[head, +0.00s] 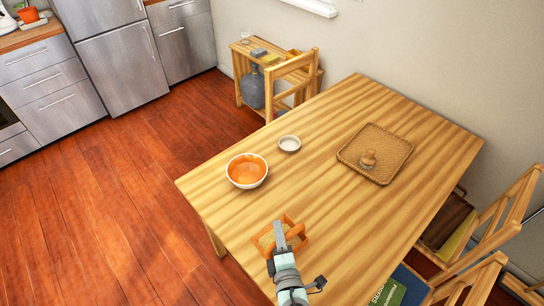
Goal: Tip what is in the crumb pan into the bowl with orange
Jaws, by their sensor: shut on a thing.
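The bowl with orange (247,181) is white outside with an orange inside. It stands upright near the table's left edge, and its inside looks empty. The crumb pan (259,241) is a small orange-brown pan nearer to me, below and to the right of the bowl in the picture. My gripper (280,234) is over the pan and shut on it, hiding part of it. The pan is apart from the bowl. Its inside shows a paler tan, but I cannot make out the contents. I cannot tell whether it touches the table.
A small white bowl (290,143) stands just beyond the orange bowl. Chairs stand at the right side and far end. The table's middle is clear.

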